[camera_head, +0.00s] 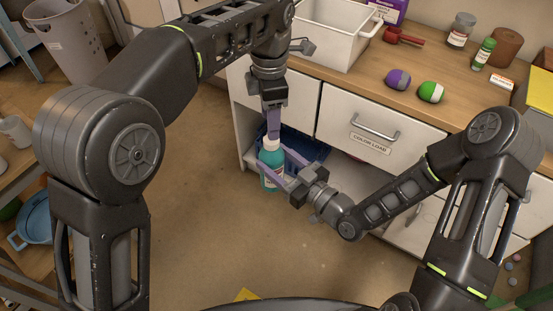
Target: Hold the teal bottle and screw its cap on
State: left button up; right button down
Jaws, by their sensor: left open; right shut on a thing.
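The teal bottle (267,182) is upright in front of the sink cabinet. My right gripper (270,168) comes from the right and is shut on the bottle's upper body. A pale cap (271,145) is at the top of the bottle. My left gripper (271,136) points straight down over the cap, with its purple fingers open at or just above it. Whether the fingers touch the cap cannot be told. I cannot see how far the cap is screwed on.
A blue crate (309,151) is behind the bottle in the open cabinet bay. The counter above holds a white basin (335,45), two colored balls (398,79), a red tool (402,36) and several containers. A drawer with a handle (376,128) is to the right. The floor (205,220) in front is clear.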

pick_arm(q)
send_over(275, 160)
jog(key=w, duration=0.3)
jog(key=shift+s+a+f, duration=0.1)
jog(key=shift+a+f, duration=0.1)
jog(key=shift+f, duration=1.35)
jog(key=shift+s+a+f, duration=0.1)
jog(key=shift+a+f, duration=0.05)
jog(key=shift+f, duration=1.4)
jog(key=shift+c, duration=0.4)
grip_shut()
